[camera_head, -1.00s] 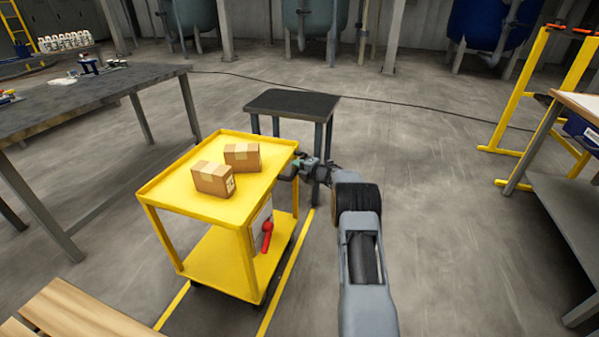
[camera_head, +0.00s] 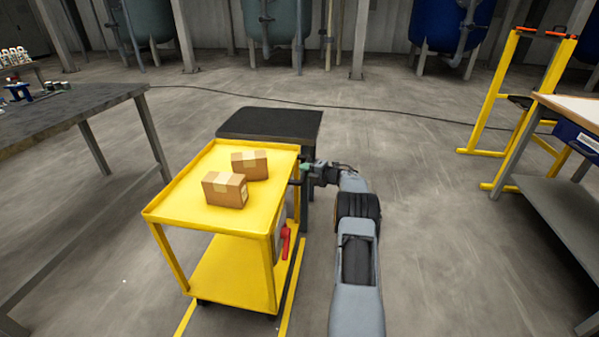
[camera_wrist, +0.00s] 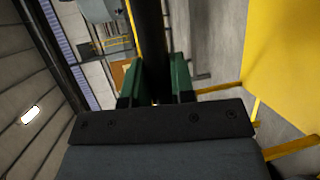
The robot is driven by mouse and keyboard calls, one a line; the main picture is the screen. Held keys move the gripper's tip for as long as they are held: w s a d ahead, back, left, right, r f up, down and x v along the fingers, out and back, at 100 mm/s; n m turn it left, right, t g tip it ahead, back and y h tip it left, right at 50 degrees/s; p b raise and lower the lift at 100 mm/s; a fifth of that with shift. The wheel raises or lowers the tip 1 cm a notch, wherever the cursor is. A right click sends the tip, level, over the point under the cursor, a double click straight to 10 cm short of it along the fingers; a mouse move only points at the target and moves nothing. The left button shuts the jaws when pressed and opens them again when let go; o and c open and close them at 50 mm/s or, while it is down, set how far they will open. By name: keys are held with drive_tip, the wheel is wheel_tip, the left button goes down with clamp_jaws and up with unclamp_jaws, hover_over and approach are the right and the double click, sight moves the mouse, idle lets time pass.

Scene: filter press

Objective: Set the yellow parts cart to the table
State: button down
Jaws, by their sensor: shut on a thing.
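The yellow parts cart (camera_head: 190,205) stands upright in front of the small dark-topped table (camera_head: 285,122). Its far edge overlaps the table's near side in the head view; I cannot tell whether they touch. Two cardboard boxes, one nearer (camera_head: 225,190) and one farther (camera_head: 250,165), lie on its top shelf. A red handle (camera_head: 285,242) shows on its right side. My gripper (camera_head: 302,172) is at the cart's far right corner. In the wrist view its green fingers (camera_wrist: 167,85) are shut on the cart's dark handle bar (camera_wrist: 152,40), with the yellow cart at right.
A long grey worktable (camera_head: 75,110) stands at left, apart from the cart. A workbench (camera_head: 560,190) and a yellow frame (camera_head: 490,105) are at right. Yellow floor lines (camera_head: 290,290) run beneath the cart. A cable (camera_head: 350,108) crosses the floor behind the table. Floor right of my arm is clear.

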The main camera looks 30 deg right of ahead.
drive_tip(key=shift+w+d, duration=0.15)
drive_tip(key=shift+w, duration=0.15)
drive_tip(key=shift+w+r, duration=0.1)
drive_tip(key=shift+d, duration=0.15)
drive_tip(key=c, duration=1)
unclamp_jaws()
drive_tip(key=shift+d, duration=0.1)
drive_tip(key=p+v, duration=0.3)
drive_tip(key=v, duration=1)
drive_tip(key=shift+s+d, duration=0.15)
drive_tip(key=shift+s, duration=0.2)
